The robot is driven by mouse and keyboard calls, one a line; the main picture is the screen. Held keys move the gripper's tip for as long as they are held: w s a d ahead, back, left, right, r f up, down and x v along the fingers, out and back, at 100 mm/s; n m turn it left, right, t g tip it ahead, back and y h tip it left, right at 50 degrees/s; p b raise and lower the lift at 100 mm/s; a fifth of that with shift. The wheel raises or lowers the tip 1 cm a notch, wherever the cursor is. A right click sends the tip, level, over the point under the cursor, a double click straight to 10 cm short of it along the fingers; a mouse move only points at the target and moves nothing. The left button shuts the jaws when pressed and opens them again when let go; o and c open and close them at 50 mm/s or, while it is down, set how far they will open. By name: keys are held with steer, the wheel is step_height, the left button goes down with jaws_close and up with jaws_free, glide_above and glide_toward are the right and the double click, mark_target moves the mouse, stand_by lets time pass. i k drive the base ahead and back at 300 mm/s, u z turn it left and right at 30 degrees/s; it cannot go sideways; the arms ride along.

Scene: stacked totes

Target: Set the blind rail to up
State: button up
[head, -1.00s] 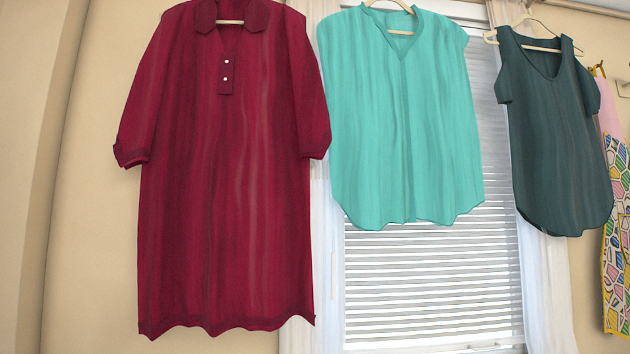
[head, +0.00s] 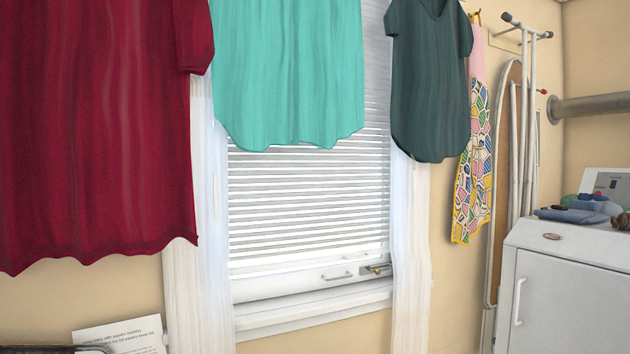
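The white slatted blind (head: 305,205) hangs in the window, lowered over the glass. Its bottom rail (head: 290,265) lies low, just above the lower window frame. A small white handle (head: 337,276) sits below the slats, and a brass-coloured latch (head: 376,269) is at the lower right corner of the window. The upper part of the blind is hidden behind a teal blouse (head: 287,75). My gripper is not in view.
A red dress (head: 95,130) and a dark green top (head: 430,85) hang beside the blouse, in front of the window area. An ironing board (head: 503,180) and a white appliance (head: 570,290) stand at the right.

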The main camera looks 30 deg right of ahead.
mark_target(365, 253)
steer(key=u, duration=0.1)
steer(key=k, duration=1)
steer(key=z, duration=1.1)
steer(key=i, duration=1.25)
steer(key=u, duration=0.6)
